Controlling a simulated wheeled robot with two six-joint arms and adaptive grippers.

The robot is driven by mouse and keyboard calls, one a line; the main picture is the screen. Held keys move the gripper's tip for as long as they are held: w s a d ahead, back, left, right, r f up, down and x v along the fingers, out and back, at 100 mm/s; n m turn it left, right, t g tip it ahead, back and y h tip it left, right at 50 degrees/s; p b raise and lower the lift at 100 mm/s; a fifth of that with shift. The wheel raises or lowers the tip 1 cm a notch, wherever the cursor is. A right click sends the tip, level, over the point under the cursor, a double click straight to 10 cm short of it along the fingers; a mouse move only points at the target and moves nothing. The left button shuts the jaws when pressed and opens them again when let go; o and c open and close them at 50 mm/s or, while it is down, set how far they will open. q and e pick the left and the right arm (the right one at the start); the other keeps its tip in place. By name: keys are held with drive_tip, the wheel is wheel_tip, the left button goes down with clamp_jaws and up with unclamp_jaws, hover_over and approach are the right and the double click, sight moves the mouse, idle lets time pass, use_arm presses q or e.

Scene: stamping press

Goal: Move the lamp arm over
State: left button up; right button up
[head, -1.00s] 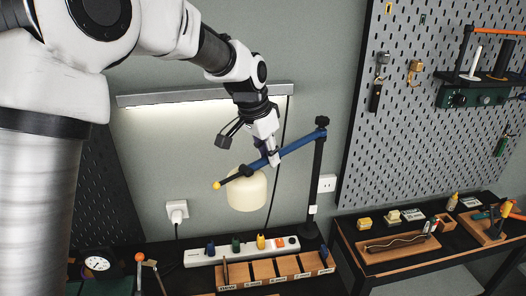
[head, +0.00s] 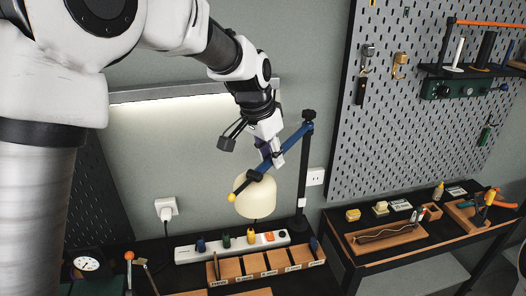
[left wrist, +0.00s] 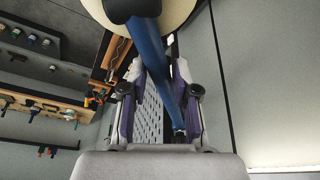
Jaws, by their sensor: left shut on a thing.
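The blue lamp arm (head: 294,143) slants from the top of a black upright post (head: 305,165) down to the left. It ends in a yellow tip (head: 231,198), and a cream lamp shade (head: 256,199) hangs near that end. My left gripper (head: 272,160) is shut on the lamp arm between the post and the shade. In the left wrist view the blue lamp arm (left wrist: 150,50) passes between my gripper's two purple-lined fingers (left wrist: 158,100). The shade's edge (left wrist: 185,12) shows at the top there. My right gripper is not in view.
A power strip (head: 232,247) and a wooden compartment tray (head: 265,270) stand on the dark bench below the shade. A wall plug (head: 166,209) is behind at left. A pegboard (head: 420,110) with hanging tools and a second bench are at right.

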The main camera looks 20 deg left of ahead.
use_arm(q)
drive_tip(key=shift+o, duration=0.3)
drive_tip(key=shift+s+d, duration=0.15)
drive_tip(key=shift+d, duration=1.15)
drive_tip(key=shift+o, duration=0.7)
drive_tip(key=shift+d+p, duration=0.35)
drive_tip(key=shift+d, duration=1.1)
drive_tip(key=o, duration=0.9)
drive_tip(key=shift+o, duration=0.2)
drive_tip(key=shift+d, duration=0.1)
drive_tip(key=shift+r, duration=0.1)
